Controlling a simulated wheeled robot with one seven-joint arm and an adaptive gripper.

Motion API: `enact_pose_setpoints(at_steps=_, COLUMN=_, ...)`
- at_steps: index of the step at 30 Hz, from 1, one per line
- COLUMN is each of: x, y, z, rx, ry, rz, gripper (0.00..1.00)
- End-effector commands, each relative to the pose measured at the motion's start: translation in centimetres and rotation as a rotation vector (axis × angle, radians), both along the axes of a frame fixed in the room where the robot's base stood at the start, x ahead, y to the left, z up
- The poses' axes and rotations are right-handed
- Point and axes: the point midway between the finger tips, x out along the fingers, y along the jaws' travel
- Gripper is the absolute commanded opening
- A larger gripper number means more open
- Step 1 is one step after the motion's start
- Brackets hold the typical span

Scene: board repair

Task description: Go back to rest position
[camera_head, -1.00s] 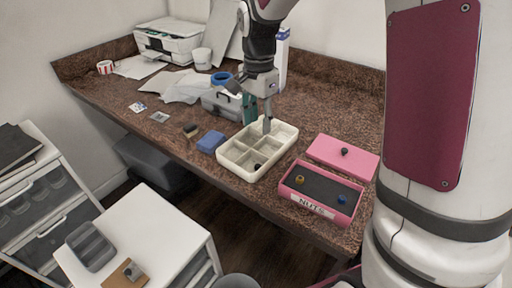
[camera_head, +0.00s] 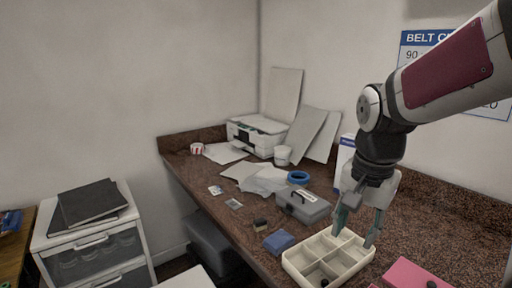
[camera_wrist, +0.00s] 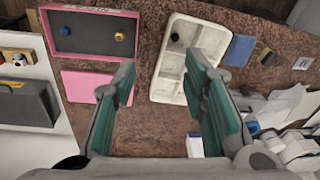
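My gripper (camera_head: 357,226) is above the brown speckled counter, over the far right part of the cream compartment tray (camera_head: 297,272). In the wrist view my gripper (camera_wrist: 166,88) shows two green-padded fingers spread wide with nothing between them. The tray (camera_wrist: 172,77) lies beyond the fingers, partly hidden by the right one. A small black piece (camera_head: 324,282) sits in one compartment.
A pink box (camera_wrist: 92,14) holds a yellow and a blue knob, with its pink lid (camera_wrist: 82,86) beside it. A blue cloth (camera_head: 279,242), a grey toolbox (camera_head: 303,207), blue tape (camera_head: 298,177), papers and a printer (camera_head: 258,135) stand along the counter.

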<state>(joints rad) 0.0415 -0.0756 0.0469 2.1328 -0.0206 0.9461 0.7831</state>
Motion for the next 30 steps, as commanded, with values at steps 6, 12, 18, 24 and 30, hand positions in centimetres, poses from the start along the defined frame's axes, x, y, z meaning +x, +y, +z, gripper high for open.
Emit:
enact_pose_setpoints(at_steps=6, x=-6.2, y=-0.1, z=2.7, rx=-0.052, ry=-0.088, rz=0.256, gripper=0.39)
enact_pose_setpoints(at_steps=12, x=-11.6, y=-0.1, z=3.4, rx=-0.113, ry=-0.162, rz=0.489, gripper=0.39)
enact_pose_setpoints(at_steps=18, x=-15.3, y=-0.2, z=3.0, rx=-0.169, ry=-0.214, rz=0.669, gripper=0.39)
enact_pose_setpoints(at_steps=24, x=-16.7, y=-0.2, z=2.6, rx=-0.193, ry=-0.233, rz=0.743, gripper=0.39)
enact_pose_setpoints(at_steps=30, x=-16.7, y=-0.2, z=2.6, rx=-0.194, ry=-0.232, rz=0.748, gripper=0.39)
